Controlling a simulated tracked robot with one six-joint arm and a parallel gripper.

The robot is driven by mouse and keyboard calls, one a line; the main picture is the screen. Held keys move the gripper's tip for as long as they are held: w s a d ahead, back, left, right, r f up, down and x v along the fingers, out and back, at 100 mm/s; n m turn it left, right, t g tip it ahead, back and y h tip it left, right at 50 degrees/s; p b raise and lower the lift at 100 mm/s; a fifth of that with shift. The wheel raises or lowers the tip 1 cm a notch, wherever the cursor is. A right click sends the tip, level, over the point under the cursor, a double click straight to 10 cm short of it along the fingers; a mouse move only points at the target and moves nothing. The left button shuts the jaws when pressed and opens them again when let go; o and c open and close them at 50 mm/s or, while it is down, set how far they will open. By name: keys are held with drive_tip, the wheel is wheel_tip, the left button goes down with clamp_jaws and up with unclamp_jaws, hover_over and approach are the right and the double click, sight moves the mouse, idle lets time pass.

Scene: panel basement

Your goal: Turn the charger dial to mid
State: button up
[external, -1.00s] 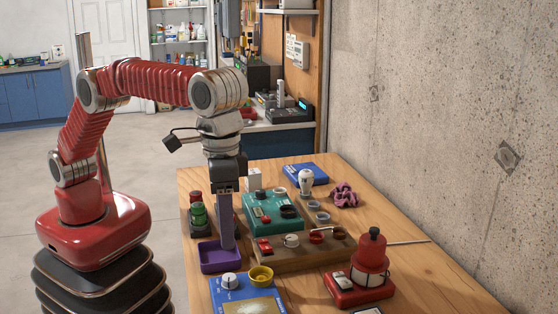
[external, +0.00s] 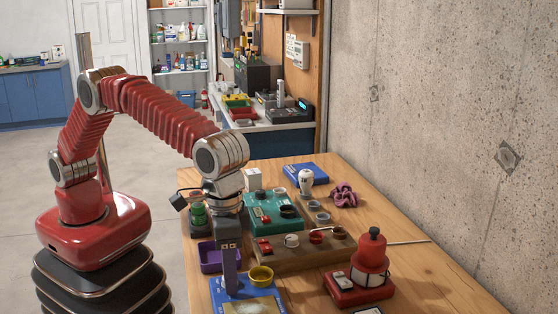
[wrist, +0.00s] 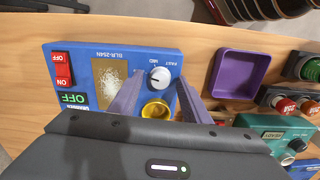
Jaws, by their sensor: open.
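A blue unit marked BLR-254N (wrist: 90,66) lies on the wooden table; it also shows at the near edge in the external view (external: 268,304). Its round white dial (wrist: 160,76) has MID and FAST printed beside it. The pointer's exact setting is too small to read. My gripper (wrist: 161,80) is open, its fingers pointing down over the unit. In the wrist view the fingertips appear on either side of the dial; I cannot tell whether they touch it. In the external view my gripper (external: 231,286) hides the dial. No label reading charger is legible.
A yellow cup (external: 261,274) is close beside the dial. A purple tray (wrist: 243,74), a teal unit marked READY (wrist: 265,122) and a wooden board with knobs (external: 265,262) are nearby. A red lantern-like device (external: 371,262) stands at the right.

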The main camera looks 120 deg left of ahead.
drive_tip(key=shift+c, duration=0.4)
drive_tip(key=c, duration=1)
drive_tip(key=shift+o, duration=0.2)
drive_tip(key=shift+m, duration=0.4)
drive_tip(key=m, duration=1)
drive_tip(key=o, duration=1)
